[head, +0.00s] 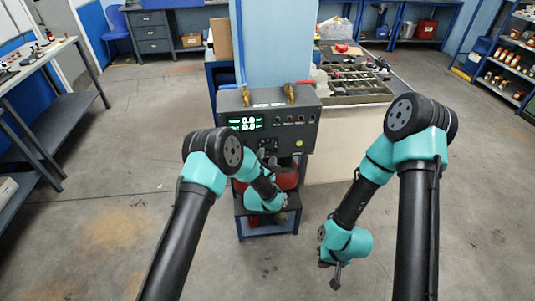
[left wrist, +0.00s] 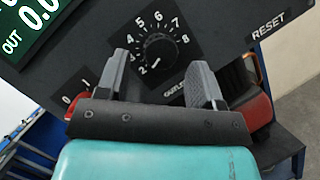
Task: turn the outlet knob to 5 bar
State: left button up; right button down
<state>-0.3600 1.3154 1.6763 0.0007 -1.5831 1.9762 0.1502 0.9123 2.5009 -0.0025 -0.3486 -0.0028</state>
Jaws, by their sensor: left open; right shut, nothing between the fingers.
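The outlet knob (left wrist: 158,50) is a round black knob on the dark panel, ringed by white scale numbers up to 8. Its white mark points to the lower left, near the low end of the scale. My left gripper (left wrist: 160,66) is open. In the left wrist view its two fingers stand on either side of the knob; I cannot tell whether they touch it. The display (head: 247,123) reads 0.0 on both lines. My right gripper (head: 336,279) is shut and empty, low over the floor, away from the panel.
A red switch (left wrist: 78,106) marked 0 and 1 lies left of the fingers. A RESET label (left wrist: 268,25) is at upper right. Brass fittings (head: 290,93) top the panel box (head: 304,130). A parts bench (head: 358,100) stands right.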

pick_arm(q)
jog(key=shift+x, duration=1.15)
jog(key=c, duration=0.9)
